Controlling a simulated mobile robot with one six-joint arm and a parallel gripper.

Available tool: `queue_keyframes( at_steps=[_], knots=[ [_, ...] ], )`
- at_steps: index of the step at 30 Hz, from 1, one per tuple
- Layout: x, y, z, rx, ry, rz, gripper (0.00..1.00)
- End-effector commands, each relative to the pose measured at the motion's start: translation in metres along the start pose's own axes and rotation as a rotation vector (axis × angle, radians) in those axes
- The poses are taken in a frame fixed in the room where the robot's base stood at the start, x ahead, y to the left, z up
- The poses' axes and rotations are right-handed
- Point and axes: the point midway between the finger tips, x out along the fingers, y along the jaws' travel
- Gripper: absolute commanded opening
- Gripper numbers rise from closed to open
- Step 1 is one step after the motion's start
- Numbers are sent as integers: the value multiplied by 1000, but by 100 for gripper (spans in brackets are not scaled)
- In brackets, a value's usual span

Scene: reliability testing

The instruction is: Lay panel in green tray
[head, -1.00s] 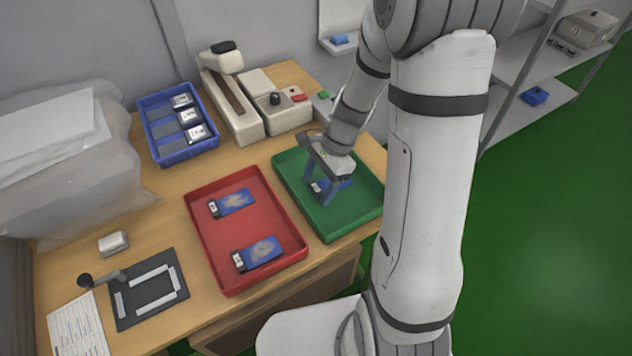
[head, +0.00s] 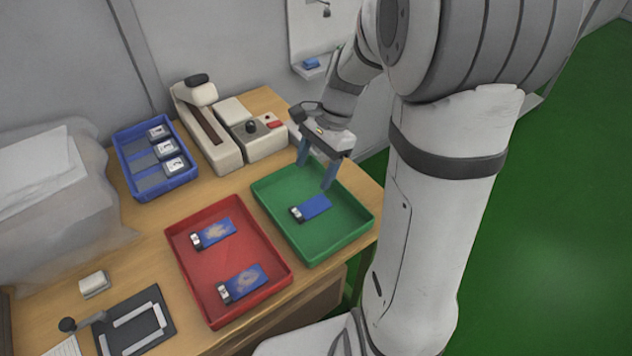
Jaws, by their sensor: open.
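A blue panel (head: 314,207) with a small pale and dark end piece lies flat in the green tray (head: 345,239), near its middle. My gripper (head: 316,178) is open and empty, above the tray and the panel. Its two blue-grey fingers are spread wide and appear clear of the panel.
A red tray (head: 208,290) to the left holds two blue panels with pale marks, one (head: 214,233) behind the other (head: 244,281). A blue crate (head: 155,193) with several small modules stands at the back left. A beige lever device (head: 209,133) and control box (head: 258,143) stand behind the green tray.

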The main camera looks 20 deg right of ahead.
Motion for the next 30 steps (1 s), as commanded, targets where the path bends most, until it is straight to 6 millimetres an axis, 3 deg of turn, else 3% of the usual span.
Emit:
queue_keyframes(
  at_steps=[9,16,21,30],
  knots=[
    [-27,57,46,-612,248,17,66],
    [-35,96,64,-1032,420,77,66],
    [-34,107,72,-1183,482,109,66],
    [-34,109,72,-1212,492,118,66]
  ],
)
